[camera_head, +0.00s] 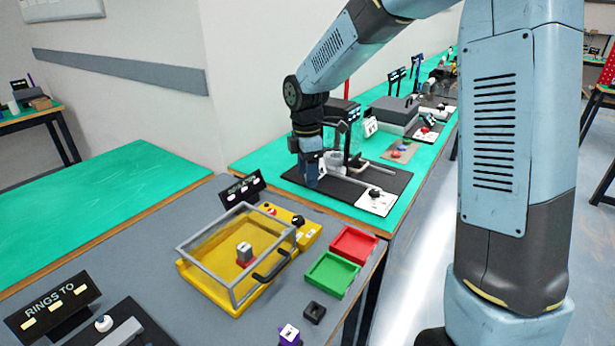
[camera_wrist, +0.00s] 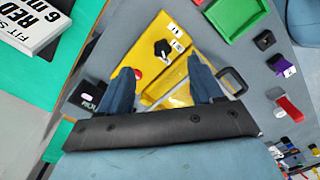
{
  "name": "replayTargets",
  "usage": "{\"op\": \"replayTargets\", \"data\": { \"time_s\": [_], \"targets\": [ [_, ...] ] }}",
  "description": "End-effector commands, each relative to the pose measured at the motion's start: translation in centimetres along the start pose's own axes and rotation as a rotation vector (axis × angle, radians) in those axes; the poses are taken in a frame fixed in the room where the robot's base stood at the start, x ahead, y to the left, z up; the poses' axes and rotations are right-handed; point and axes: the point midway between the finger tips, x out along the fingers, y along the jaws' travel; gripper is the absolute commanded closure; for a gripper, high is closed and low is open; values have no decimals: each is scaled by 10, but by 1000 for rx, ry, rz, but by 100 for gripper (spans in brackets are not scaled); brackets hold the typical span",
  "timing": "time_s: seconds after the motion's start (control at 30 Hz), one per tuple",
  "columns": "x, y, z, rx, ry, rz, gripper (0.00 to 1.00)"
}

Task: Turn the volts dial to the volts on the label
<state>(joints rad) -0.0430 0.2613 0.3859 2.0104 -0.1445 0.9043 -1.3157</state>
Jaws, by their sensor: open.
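A black dial knob (camera_wrist: 161,48) stands on a yellow panel (camera_wrist: 150,28) in the wrist view, with small white labels (camera_wrist: 174,28) beside it. Their print is too small to read. In the head view this knob (camera_head: 298,221) is at the right end of the yellow station. Another black knob (camera_head: 375,194) sits on a white plate farther back. I cannot tell from any lettering which knob is the volts dial. My gripper (camera_wrist: 162,82) is open and empty, its fingers apart from the yellow panel's knob; in the head view it (camera_head: 314,177) hangs behind the station.
A clear-lidded yellow box (camera_head: 205,283) with a black handle stands in front. Red (camera_head: 353,245) and green (camera_head: 331,274) trays lie to its right. A white card (camera_wrist: 30,30) reading "RED 6 mm" shows in the wrist view. A black sign (camera_head: 243,188) stands behind the station.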

Motion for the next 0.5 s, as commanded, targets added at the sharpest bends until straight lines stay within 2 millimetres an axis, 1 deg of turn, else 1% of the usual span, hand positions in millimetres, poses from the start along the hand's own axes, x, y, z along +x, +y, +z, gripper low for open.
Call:
{"op": "replayTargets", "data": {
  "time_s": [0.3,0.5],
  "targets": [
    [-16,0,0,-1,0,1,34],
    [-19,0,0,-1,0,0,34]
  ]
}}
